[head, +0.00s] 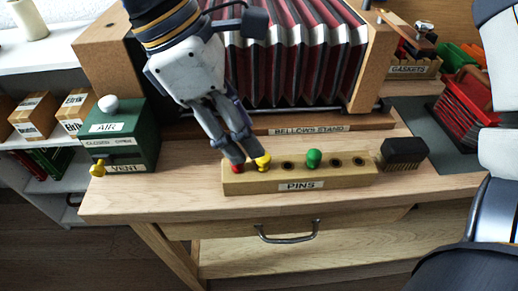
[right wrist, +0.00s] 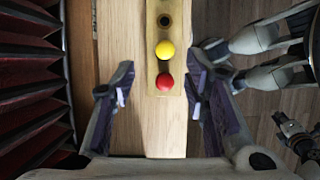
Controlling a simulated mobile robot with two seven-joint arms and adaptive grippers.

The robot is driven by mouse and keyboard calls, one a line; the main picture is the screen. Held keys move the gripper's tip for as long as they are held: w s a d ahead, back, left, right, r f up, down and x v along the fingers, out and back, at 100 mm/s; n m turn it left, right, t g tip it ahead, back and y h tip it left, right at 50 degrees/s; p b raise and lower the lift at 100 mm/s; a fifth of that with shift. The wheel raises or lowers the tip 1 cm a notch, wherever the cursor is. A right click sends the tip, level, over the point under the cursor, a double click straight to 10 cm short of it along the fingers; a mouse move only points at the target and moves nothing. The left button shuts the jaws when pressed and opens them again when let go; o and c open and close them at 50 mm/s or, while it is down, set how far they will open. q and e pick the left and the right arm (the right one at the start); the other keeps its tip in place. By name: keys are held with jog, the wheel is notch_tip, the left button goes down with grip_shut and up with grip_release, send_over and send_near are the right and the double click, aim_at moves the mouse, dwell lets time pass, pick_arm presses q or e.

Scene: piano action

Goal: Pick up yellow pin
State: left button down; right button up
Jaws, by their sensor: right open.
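The yellow pin (head: 263,162) stands upright in the wooden PINS block (head: 345,181), near its left end. In the right wrist view the yellow pin (right wrist: 165,50) is a round head just beyond the red pin (right wrist: 165,82). My right gripper (head: 237,150) is open over the left end of the block. In the right wrist view its two fingers (right wrist: 163,92) are spread on either side of the red pin, touching neither pin. I do not make out my left gripper.
A green pin (head: 314,158) stands farther right in the block, with empty holes around it. A black bristled block (head: 404,152) sits to the right, a green AIR/VENT box (head: 130,140) to the left. The bellows (head: 290,60) and its stand (head: 350,124) rise behind. The table front (head: 190,200) is clear.

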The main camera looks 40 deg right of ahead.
aim_at(263, 163)
jog(key=x, duration=0.2)
jog(key=s+x, duration=0.1)
jog(key=x, duration=0.2)
jog(key=shift+d+b, duration=0.1)
jog(key=shift+b, duration=0.2)
jog(key=shift+r, duration=0.1)
jog(key=c, duration=0.9)
jog(key=shift+c, duration=0.2)
